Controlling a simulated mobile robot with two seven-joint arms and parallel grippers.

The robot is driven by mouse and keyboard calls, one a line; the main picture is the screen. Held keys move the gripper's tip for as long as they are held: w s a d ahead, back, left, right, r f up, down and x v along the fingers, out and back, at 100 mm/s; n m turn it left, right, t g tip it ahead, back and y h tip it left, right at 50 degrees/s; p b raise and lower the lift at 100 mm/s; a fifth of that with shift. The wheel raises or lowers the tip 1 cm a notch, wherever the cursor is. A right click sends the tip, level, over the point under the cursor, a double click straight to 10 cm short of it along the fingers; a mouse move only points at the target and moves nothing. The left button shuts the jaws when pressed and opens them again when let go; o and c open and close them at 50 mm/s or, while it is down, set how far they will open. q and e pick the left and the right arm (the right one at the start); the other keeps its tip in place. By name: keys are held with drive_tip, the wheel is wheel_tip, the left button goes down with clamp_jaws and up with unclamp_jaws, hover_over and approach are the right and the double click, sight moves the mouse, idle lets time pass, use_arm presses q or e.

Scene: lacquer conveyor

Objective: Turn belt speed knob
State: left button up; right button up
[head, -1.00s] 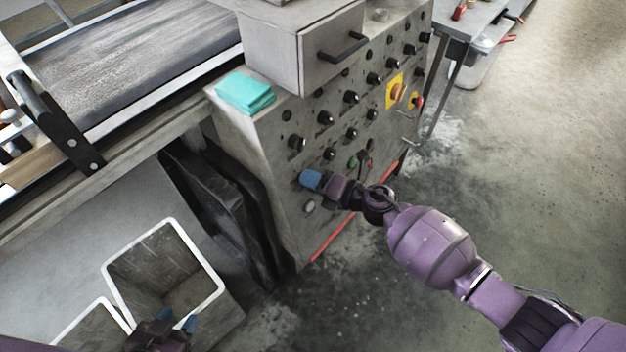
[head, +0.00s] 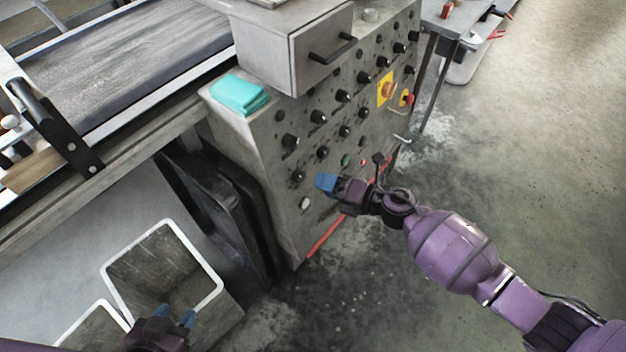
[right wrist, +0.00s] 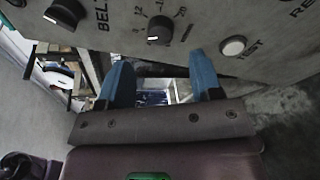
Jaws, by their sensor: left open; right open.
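A small black knob (right wrist: 160,29) with a number scale around it sits on the grey panel in the right wrist view, beside the printed word BELT. In the head view what looks like the same knob (head: 298,176) is low on the panel's left part. My right gripper (head: 326,183) is just off the panel, to the right of this knob. In the right wrist view its blue fingers (right wrist: 162,76) are open and empty, and the knob shows beyond the gap, apart from both. My left gripper (head: 176,315) is open and empty over a white-rimmed bin.
A white TEST button (right wrist: 233,46) and a larger black knob (right wrist: 66,12) flank the knob. The panel (head: 270,170) carries several more knobs and an orange switch (head: 388,90). A teal cloth (head: 240,95) lies on its top ledge. Open floor is at right.

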drive_tip(key=shift+v, duration=2.55)
